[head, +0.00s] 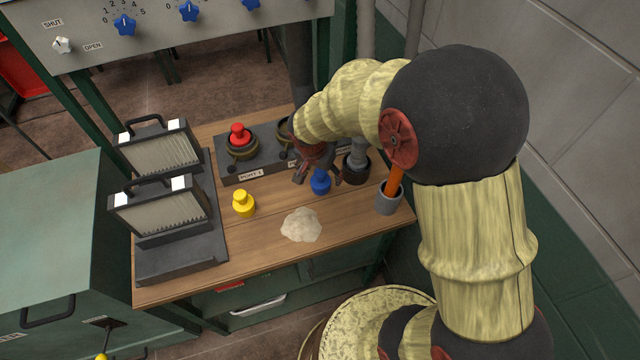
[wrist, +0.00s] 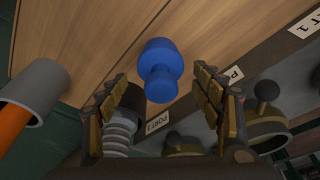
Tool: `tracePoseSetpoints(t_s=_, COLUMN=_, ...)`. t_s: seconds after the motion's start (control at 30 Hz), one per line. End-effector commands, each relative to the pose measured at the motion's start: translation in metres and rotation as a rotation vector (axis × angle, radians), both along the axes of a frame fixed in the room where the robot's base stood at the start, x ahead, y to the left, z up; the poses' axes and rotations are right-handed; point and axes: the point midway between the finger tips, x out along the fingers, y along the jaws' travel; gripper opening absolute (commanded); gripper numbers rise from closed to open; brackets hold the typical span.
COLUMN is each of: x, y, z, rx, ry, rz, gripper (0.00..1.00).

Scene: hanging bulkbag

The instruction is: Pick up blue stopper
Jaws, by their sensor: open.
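The blue stopper (head: 320,181) stands upright on the wooden bench, in front of the port block. In the wrist view the blue stopper (wrist: 160,72) shows between and just beyond my fingertips, with its narrower knob toward me. My gripper (head: 318,172) is above and around the stopper and is open. In the wrist view my gripper (wrist: 163,85) has a finger on each side of the stopper, with a gap on both sides. My arm hides part of the port block in the head view.
A red stopper (head: 238,134) sits in the left port of the port block (head: 228,171). A grey stopper (head: 357,152) and a grey cup (head: 388,203) with an orange handle stand close on the right. A yellow stopper (head: 243,204) and a pale powder pile (head: 301,226) lie left and in front.

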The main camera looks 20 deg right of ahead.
Motion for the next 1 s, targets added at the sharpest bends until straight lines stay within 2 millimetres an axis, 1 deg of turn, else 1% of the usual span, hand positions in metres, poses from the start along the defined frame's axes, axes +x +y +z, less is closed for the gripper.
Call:
tracePoseSetpoints(t_s=0.03, x=0.001, y=0.000, z=-0.012, rx=0.000, ry=0.003, rz=0.000, gripper=0.66)
tracePoseSetpoints(t_s=0.17, x=0.005, y=-0.003, z=-0.027, rx=0.000, ry=0.001, rz=0.000, gripper=0.66)
tracePoseSetpoints(t_s=0.23, x=0.006, y=-0.004, z=-0.030, rx=0.001, ry=0.001, rz=-0.001, gripper=0.66)
tracePoseSetpoints(t_s=0.43, x=0.006, y=-0.004, z=-0.028, rx=0.001, ry=-0.001, rz=0.000, gripper=0.66)
tracePoseSetpoints(t_s=1.0, x=0.006, y=-0.004, z=-0.028, rx=0.001, ry=-0.001, rz=0.000, gripper=0.33)
